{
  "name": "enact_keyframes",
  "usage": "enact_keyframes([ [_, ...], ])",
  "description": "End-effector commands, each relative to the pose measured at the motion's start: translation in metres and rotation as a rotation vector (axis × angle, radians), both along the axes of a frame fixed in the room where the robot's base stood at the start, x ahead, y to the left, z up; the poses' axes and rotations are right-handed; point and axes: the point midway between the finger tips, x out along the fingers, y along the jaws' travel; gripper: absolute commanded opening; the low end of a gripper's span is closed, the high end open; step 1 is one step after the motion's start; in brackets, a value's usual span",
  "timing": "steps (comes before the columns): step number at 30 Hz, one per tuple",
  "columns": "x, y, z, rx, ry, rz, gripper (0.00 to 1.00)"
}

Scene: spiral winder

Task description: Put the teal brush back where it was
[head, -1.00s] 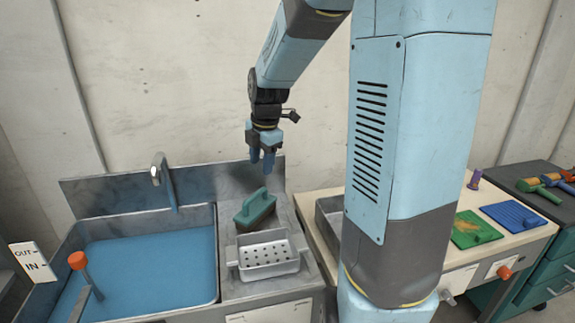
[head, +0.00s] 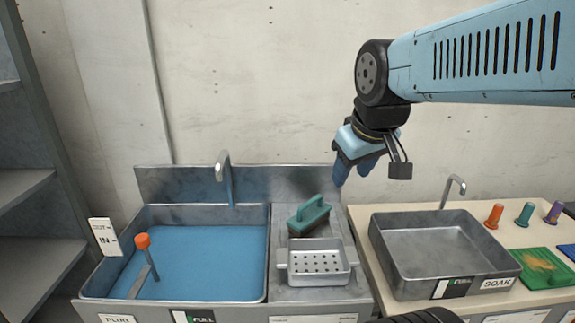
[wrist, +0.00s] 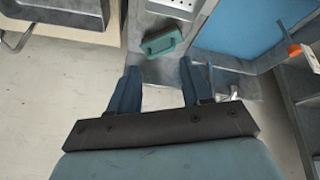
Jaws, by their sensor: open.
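The teal brush (head: 308,215) stands on the metal drainboard (head: 285,263) between the blue-filled sink and the counter, behind the perforated basket. Its handle is up and its dark bristle side is down. It also shows in the wrist view (wrist: 161,42), ahead of my fingers and apart from them. My gripper (head: 354,172) hangs above and to the right of the brush, near the back wall. Its two blue fingers (wrist: 160,82) are spread in the wrist view with nothing between them.
A perforated metal basket (head: 318,266) stands just in front of the brush. The blue-filled sink (head: 200,250) with an orange-topped lever (head: 142,241) is to the left. An empty soak basin (head: 440,250) and several coloured pegs and pads are on the counter to the right.

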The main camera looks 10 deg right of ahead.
Motion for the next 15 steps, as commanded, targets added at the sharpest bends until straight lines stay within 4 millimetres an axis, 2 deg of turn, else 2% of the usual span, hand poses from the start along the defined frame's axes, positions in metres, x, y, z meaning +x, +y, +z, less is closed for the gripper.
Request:
enact_keyframes([
  [3,-0.016,-0.001,0.001,0.073,-0.026,-0.108,0.48],
  [6,-0.023,-0.002,0.001,0.111,-0.036,-0.166,0.48],
  [15,-0.026,-0.003,0.001,0.132,-0.039,-0.198,0.48],
])
